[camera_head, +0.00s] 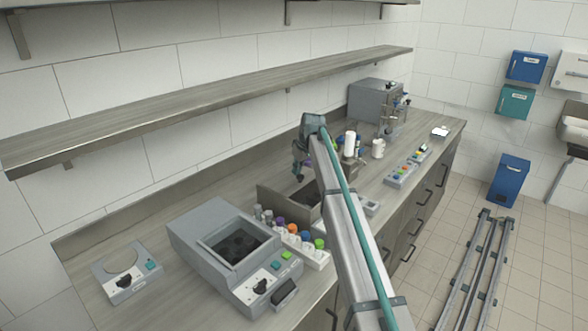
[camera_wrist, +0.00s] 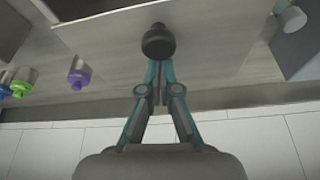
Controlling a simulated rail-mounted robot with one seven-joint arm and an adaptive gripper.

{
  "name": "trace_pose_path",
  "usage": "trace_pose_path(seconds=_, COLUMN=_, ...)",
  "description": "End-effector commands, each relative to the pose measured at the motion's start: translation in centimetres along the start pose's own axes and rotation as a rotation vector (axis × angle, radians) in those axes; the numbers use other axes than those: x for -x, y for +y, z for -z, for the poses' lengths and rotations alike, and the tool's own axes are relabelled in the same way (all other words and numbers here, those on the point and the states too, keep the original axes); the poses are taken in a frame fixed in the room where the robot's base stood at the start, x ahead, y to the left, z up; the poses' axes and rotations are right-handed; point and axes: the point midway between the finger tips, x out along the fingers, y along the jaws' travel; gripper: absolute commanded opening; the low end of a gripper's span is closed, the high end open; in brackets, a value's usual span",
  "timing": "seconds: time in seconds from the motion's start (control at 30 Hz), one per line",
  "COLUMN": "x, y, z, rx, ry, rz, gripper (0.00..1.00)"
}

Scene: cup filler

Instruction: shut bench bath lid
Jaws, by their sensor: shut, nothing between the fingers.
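The bench bath (camera_head: 275,207) appears to be the grey box with a dark opening, mid-bench behind my arm, which hides part of it. A flat grey panel that looks like its lid (camera_wrist: 100,35) fills the upper middle of the wrist view, with a round dark knob (camera_wrist: 158,42) on it. The lid's angle is hard to tell. My gripper (camera_wrist: 157,82) is shut and empty, its fingertips close to the knob; contact cannot be told. In the head view my gripper (camera_head: 299,168) hangs over the bath's back area.
Capped bottles (camera_head: 303,240) stand in a rack left of my arm, and show in the wrist view (camera_wrist: 78,76). A grey device with a dark well (camera_head: 190,235) stands front left. A grey cabinet (camera_head: 372,104) stands at the back. A shelf (camera_head: 220,95) runs above the bench.

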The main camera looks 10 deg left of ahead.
Motion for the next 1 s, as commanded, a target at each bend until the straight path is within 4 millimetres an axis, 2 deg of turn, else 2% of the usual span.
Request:
trace_pose_path(seconds=0.03, x=0.4, y=0.1, z=-1.6, rx=-0.003, ry=-0.001, rz=-0.001, gripper=0.00)
trace_pose_path(seconds=0.2, x=2.1, y=0.8, z=-6.3, rx=-0.004, ry=-0.001, rz=-0.001, gripper=0.00)
trace_pose_path(seconds=0.4, x=3.5, y=1.5, z=-10.0, rx=-0.003, ry=-0.002, rz=-0.001, gripper=0.00)
trace_pose_path(seconds=0.8, x=3.8, y=1.8, z=-10.8, rx=-0.002, ry=-0.007, rz=0.000, gripper=0.00)
trace_pose_path(seconds=1.0, x=3.7, y=1.8, z=-10.3, rx=-0.003, ry=-0.008, rz=0.000, gripper=0.00)
